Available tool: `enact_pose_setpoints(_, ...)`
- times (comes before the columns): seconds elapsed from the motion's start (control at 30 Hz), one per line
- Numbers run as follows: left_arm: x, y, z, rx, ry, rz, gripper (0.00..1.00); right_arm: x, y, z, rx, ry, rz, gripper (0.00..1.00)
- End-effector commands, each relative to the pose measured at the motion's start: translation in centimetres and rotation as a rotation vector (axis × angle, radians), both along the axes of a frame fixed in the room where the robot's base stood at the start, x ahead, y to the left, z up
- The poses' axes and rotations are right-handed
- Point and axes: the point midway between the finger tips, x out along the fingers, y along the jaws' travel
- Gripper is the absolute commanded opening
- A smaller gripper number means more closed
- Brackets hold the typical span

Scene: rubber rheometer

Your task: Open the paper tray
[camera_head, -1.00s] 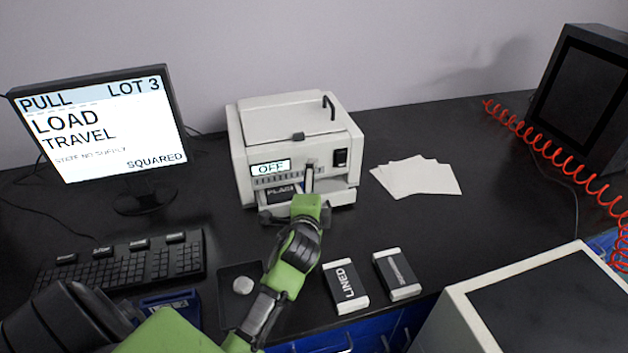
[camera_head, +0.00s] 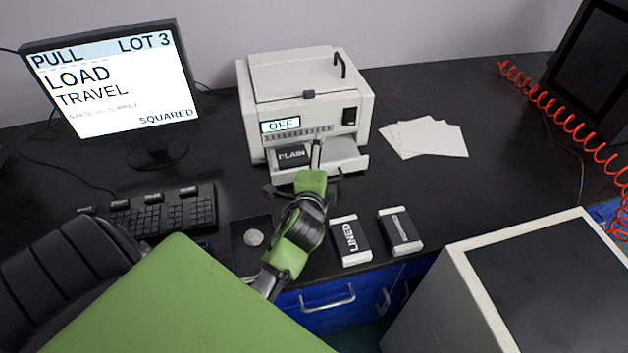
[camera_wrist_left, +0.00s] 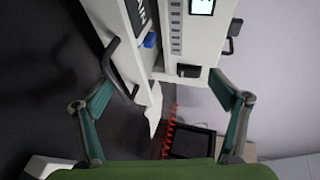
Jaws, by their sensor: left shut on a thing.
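The paper tray (camera_head: 350,163) is partly slid out of the lower front of the white machine (camera_head: 300,85). A dark pack marked PLAIN (camera_head: 291,155) lies in it. In the left wrist view, a dark bar handle (camera_wrist_left: 119,68) shows beside one finger. The machine's display (camera_head: 281,125) reads OFF. My right gripper is not in view.
White sheets (camera_head: 427,138) lie right of the machine. A LINED pack (camera_head: 350,240) and another pack (camera_head: 400,232) lie near the front edge. A small black tray (camera_head: 250,252) holds a pale round thing. A keyboard (camera_head: 160,212) and monitor (camera_head: 110,90) stand left.

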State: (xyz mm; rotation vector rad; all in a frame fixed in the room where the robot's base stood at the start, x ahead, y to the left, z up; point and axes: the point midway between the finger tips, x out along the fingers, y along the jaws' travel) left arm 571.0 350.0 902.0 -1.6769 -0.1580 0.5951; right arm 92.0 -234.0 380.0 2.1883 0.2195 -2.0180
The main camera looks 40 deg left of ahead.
Motion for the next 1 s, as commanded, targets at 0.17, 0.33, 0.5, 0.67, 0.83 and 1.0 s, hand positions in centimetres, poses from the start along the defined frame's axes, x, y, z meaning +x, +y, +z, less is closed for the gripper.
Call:
enact_pose_setpoints(0.17, -0.7, 0.1, 3.1, 0.035, -0.046, 0.002, 0.74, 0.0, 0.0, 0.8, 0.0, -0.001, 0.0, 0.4)
enact_pose_setpoints(0.33, -1.7, -0.4, 3.4, 0.036, -0.045, 0.002, 0.76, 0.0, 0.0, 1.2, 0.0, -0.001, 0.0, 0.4)
enact_pose_setpoints(0.5, -2.8, -1.0, 3.5, 0.036, -0.046, 0.001, 0.76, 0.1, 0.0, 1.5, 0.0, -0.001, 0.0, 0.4)
enact_pose_setpoints(0.67, -3.8, -1.6, 3.3, 0.029, -0.039, 0.001, 0.23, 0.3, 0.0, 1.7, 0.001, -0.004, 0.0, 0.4)
enact_pose_setpoints(0.83, -4.9, -2.3, 3.2, 0.022, -0.036, 0.001, 0.23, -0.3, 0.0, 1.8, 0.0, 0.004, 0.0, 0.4)
enact_pose_setpoints(1.0, -6.0, -2.9, 3.4, 0.02, -0.036, 0.0, 0.23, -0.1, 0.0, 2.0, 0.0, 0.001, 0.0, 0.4)
